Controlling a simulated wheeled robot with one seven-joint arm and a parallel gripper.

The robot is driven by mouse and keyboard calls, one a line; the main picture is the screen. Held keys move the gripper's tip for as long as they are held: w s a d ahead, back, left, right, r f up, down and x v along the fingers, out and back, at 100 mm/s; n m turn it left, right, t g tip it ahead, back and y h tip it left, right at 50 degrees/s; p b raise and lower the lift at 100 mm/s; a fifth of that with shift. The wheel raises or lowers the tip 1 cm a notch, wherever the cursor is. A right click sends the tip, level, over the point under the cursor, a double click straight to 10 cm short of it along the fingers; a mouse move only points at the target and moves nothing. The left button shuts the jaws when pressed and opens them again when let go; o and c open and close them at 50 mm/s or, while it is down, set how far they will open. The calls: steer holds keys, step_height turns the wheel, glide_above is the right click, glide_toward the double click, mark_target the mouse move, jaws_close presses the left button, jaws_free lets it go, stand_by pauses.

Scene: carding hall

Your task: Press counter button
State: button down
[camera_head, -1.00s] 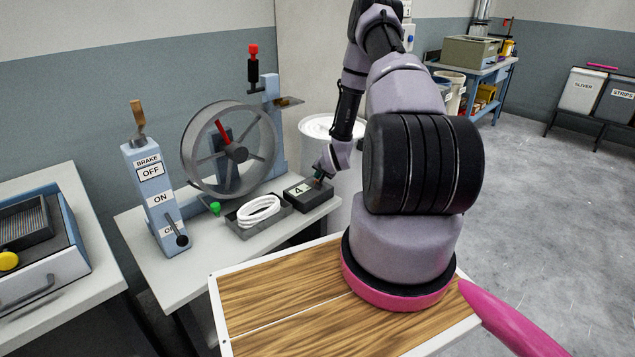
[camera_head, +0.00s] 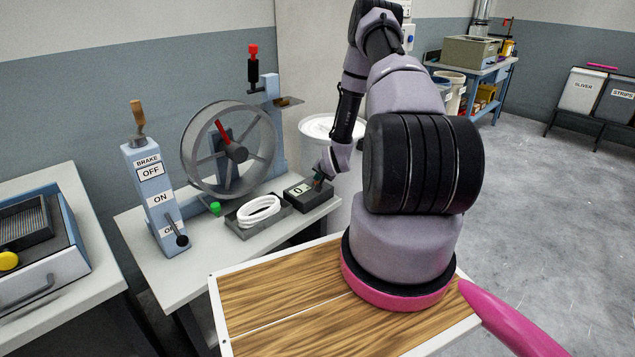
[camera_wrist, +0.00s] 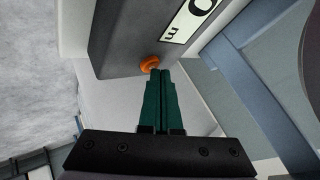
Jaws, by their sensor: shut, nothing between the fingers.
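The counter (camera_head: 306,204) is a dark box at the right end of the grey-white table. Its white display reads 0. It also shows in the wrist view (camera_wrist: 120,35), with an orange round button (camera_wrist: 149,63) on its face. My gripper (camera_wrist: 156,76) is shut and empty, with its green fingertips at the lower edge of the button. They appear to touch it, but a small gap cannot be ruled out. In the head view my gripper (camera_head: 318,182) is small and sits at the counter's right side, hiding the button.
A grey tray with white rings (camera_head: 259,210) lies just left of the counter. A spoked wheel (camera_head: 229,150) and a blue brake post (camera_head: 152,198) with a lever stand farther left. A white drum (camera_head: 322,127) stands behind the table. Open floor lies to the right.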

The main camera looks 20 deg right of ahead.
steer(key=shift+r, duration=0.85)
steer(key=shift+r, duration=2.5)
